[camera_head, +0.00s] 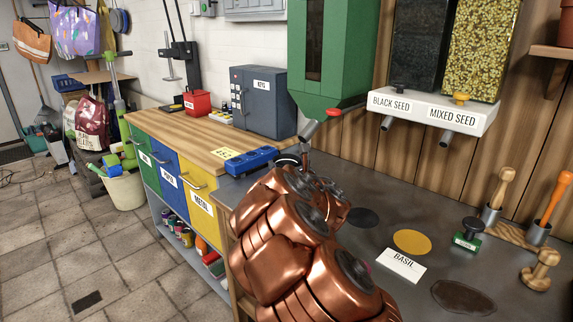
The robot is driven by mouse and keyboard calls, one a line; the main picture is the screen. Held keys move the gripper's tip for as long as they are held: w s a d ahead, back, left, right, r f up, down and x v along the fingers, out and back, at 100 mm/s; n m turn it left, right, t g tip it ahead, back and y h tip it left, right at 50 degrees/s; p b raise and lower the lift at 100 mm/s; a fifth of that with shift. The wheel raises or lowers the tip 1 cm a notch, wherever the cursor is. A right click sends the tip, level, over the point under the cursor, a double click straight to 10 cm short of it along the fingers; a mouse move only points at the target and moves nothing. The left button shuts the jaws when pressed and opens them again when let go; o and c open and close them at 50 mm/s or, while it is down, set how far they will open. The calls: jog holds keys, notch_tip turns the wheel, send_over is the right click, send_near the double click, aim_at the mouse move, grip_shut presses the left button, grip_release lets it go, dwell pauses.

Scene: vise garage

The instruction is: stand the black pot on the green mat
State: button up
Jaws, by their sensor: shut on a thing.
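My copper-coloured arm (290,240) reaches from the bottom of the view toward the far side of the grey bench, below a green hopper. My gripper is hidden behind my own arm links, so its fingers and anything between them do not show. A small dark curved rim (287,160) shows just beyond the end of the arm; I cannot tell whether it is the black pot. No green mat shows; part of the bench is covered by my arm.
On the bench lie a black disc (362,217), a yellow disc (412,241), a BASIL card (401,265) and a dark brown disc (462,297). A green stamp (468,234) and wooden-handled tools stand right. The green hopper (340,60) overhangs the bench. A blue vise-like block (250,161) sits left.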

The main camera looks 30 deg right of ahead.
jog(key=shift+f, duration=0.2)
jog(key=o, duration=1)
jog(key=shift+o, duration=0.2)
jog(key=shift+r, duration=0.1)
jog(key=shift+r+p, duration=0.25)
jog(key=shift+p, duration=0.05)
jog(key=s+b, duration=0.1)
jog(key=s, duration=0.2)
jog(key=s+a+b, duration=0.1)
jog(key=s, duration=0.2)
jog(key=s+b, duration=0.1)
jog(key=s, duration=0.1)
jog(key=shift+s+a+f, duration=0.25)
jog(key=shift+s, duration=0.15)
jog(key=shift+s+b, duration=0.55)
jog(key=shift+b, duration=0.45)
jog(key=shift+s+a+r+b, duration=0.1)
jog(key=shift+s+a+b, duration=0.15)
jog(key=shift+s+b, duration=0.85)
jog(key=shift+w, duration=0.15)
